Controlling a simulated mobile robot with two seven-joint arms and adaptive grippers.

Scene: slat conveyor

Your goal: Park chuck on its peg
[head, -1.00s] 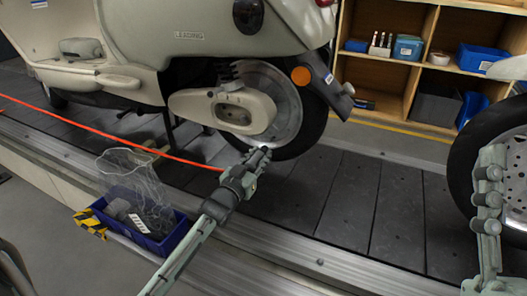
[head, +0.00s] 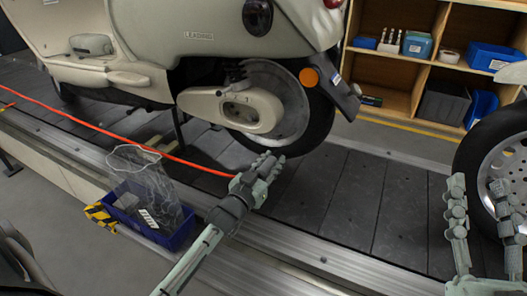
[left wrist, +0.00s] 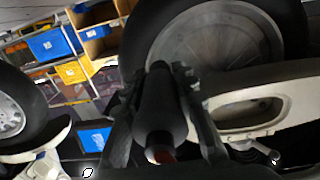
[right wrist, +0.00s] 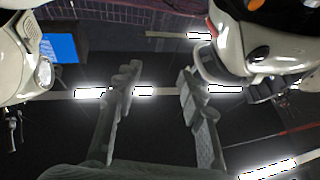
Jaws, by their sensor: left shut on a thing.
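My left gripper (head: 268,166) is shut beside the scooter's rear wheel (head: 285,108). In the left wrist view its fingers (left wrist: 172,78) close around a dark, rounded cylinder, the chuck (left wrist: 160,112), with a reddish end toward the camera. An orange-red hose (head: 110,148) runs from the left edge of the head view to this gripper. The chuck is mostly hidden by the fingers in the head view. My right gripper (head: 480,184) is open and empty at the right, its two fingers apart; it also shows in the right wrist view (right wrist: 157,75). I cannot make out the peg.
A blue bin (head: 178,237) with a mesh bag stands on the conveyor's near edge, left of my left arm. A cream scooter (head: 150,40) stands on the dark slats (head: 350,190). Wooden shelves (head: 410,85) are behind. Another wheel (head: 505,170) is close to my right gripper.

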